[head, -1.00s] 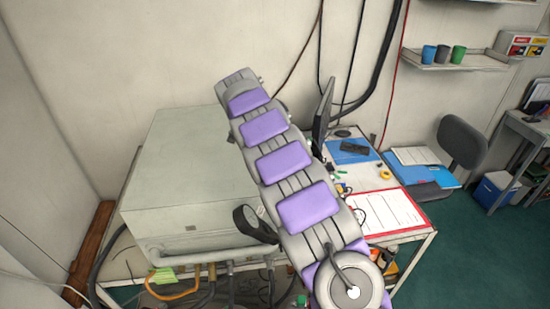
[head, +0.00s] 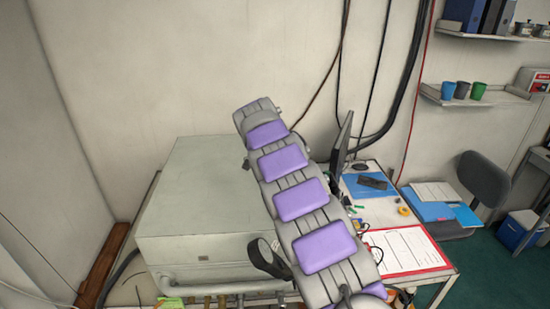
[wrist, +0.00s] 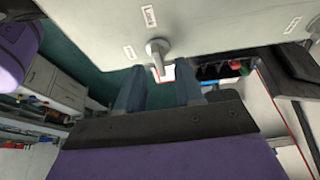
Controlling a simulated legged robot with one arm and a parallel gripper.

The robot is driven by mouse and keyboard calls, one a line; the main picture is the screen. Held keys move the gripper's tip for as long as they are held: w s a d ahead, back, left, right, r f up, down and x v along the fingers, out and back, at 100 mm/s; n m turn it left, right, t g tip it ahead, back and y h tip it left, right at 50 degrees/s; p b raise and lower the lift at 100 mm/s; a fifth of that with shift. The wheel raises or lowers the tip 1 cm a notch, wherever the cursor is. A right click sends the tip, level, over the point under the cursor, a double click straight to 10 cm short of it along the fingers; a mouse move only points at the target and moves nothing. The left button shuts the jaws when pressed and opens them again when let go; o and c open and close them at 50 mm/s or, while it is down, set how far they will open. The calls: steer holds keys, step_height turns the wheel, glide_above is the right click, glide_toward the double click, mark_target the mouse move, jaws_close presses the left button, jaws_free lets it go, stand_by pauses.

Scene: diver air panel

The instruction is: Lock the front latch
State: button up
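The air panel is a pale grey-green metal box (head: 195,225) on the table at the left of the head view. In the wrist view its pale face (wrist: 225,25) fills the top. A grey latch (wrist: 157,47) with a round base and a short lever sits on that face near the middle. My gripper (wrist: 160,75) shows two blue-grey fingers, apart, with the latch lever just ahead of the gap between them. Nothing is held, and I cannot tell whether a finger touches the latch. In the head view my arm hides the box's right side and the gripper is not seen.
Hoses and pipes run below the box front. To the right, the table holds a dark monitor (head: 341,141), a blue folder (head: 357,187) and a red-edged sheet (head: 405,248). A chair (head: 484,179) stands beyond it. Black cables hang on the wall.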

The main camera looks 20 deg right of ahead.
steer(key=p+v, duration=1)
steer(key=v, duration=0.5)
steer(key=shift+a+r+p, duration=0.25)
steer(key=shift+p, duration=0.15)
